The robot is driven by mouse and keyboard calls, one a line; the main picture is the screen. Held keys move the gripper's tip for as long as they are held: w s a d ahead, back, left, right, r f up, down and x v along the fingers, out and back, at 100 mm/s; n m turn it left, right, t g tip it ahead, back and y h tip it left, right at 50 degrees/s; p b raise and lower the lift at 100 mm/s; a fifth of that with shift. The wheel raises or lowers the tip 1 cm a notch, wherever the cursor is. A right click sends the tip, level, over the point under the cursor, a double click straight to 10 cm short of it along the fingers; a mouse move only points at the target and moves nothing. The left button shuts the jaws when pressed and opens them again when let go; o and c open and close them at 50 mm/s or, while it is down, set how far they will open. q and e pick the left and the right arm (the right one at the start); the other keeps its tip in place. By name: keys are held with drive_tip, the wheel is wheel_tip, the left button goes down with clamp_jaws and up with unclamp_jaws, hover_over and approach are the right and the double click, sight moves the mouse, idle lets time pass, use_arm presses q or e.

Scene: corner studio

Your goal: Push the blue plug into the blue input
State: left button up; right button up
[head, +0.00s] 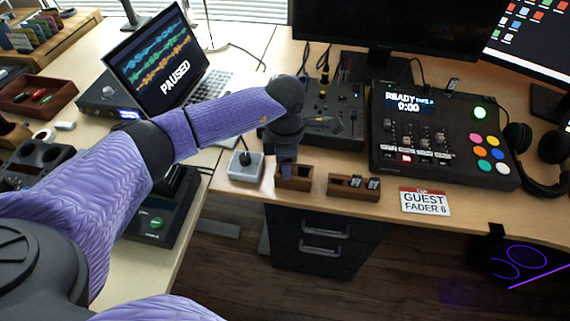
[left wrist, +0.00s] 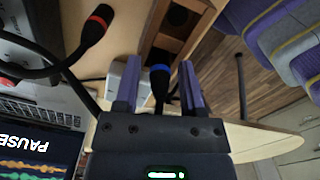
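The blue plug (left wrist: 160,74) is a black plug with a blue ring. In the left wrist view it lies between the fingers of my left gripper (left wrist: 160,82), with a gap on each side. In the head view this gripper (head: 286,172) points down at the left wooden box (head: 305,184) at the desk's front edge; its fingertips are partly hidden, and so is the plug. A red-ringed black plug (left wrist: 97,24) shows beside it in the left wrist view. I cannot make out the blue input. My right gripper is out of view.
A white box (head: 245,172) stands left of the gripper. A second wooden box (head: 353,190) holding small black items is to the right. A black mixer (head: 345,125) and a button console (head: 435,140) stand behind. A laptop (head: 160,65) is at left. A guest card (head: 425,202) lies on the edge.

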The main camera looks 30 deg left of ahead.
use_arm(q)
drive_tip(key=c, duration=0.5)
clamp_jaws()
wheel_tip(320, 180, up, 10)
drive_tip(key=p, duration=0.3)
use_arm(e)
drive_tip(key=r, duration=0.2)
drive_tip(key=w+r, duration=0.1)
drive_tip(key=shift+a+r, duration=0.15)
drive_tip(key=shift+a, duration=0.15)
use_arm(q)
drive_tip(key=shift+a, duration=0.1)
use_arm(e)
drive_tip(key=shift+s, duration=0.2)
